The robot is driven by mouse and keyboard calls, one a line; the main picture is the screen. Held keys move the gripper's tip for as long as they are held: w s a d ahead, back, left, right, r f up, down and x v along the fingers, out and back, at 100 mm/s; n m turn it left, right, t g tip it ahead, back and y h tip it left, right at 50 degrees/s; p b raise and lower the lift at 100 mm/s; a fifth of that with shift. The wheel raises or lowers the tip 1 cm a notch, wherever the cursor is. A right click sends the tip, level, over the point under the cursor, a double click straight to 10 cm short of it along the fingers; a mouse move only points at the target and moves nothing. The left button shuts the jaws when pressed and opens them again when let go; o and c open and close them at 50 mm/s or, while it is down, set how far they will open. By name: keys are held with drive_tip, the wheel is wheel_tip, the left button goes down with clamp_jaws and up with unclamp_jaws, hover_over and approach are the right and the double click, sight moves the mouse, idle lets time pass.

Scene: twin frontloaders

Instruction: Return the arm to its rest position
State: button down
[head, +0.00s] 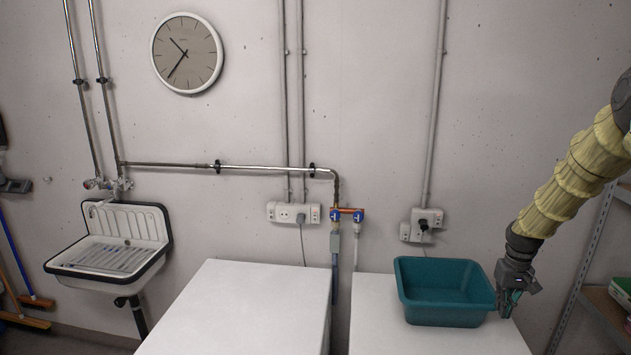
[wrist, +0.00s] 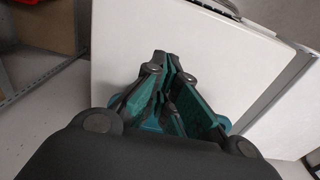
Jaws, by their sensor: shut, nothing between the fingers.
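My gripper (head: 508,305) hangs at the right end of the right white machine, beside the right side of a teal tub. It points downward, with my cream-sleeved arm reaching in from the upper right. In the wrist view my gripper (wrist: 170,62) shows its green-padded fingers brought together at the tips, with nothing held between them. The head view does not clearly show whether it touches the tub.
The teal tub (head: 446,314) stands on the right white machine (head: 375,325). The left white machine (head: 245,310) has a bare top. A metal shelf (head: 590,240) stands at the right. A sink (head: 110,255) hangs on the left wall.

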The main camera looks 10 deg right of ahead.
drive_tip(key=s+a+f+n, duration=0.1)
drive_tip(key=s+a+f, duration=0.2)
drive_tip(key=a+f, duration=0.7)
drive_tip(key=s+a+f+n, duration=0.1)
drive_tip(key=s+a+f, duration=0.2)
drive_tip(key=a+f, duration=0.7)
drive_tip(key=s+a+f, duration=0.4)
drive_tip(key=s+a, duration=0.3)
drive_tip(key=s, duration=0.3)
drive_tip(key=s+a+f+n, duration=0.1)
drive_tip(key=s+a+f, duration=0.2)
drive_tip(key=s+a, duration=0.5)
drive_tip(key=s+a+f, duration=0.4)
drive_tip(key=s+a, duration=0.2)
drive_tip(key=s, duration=0.5)
wheel_tip(320, 180, down, 10)
drive_tip(key=b, duration=1)
drive_tip(key=shift+w+b, duration=0.15)
drive_tip(key=shift+b, duration=0.15)
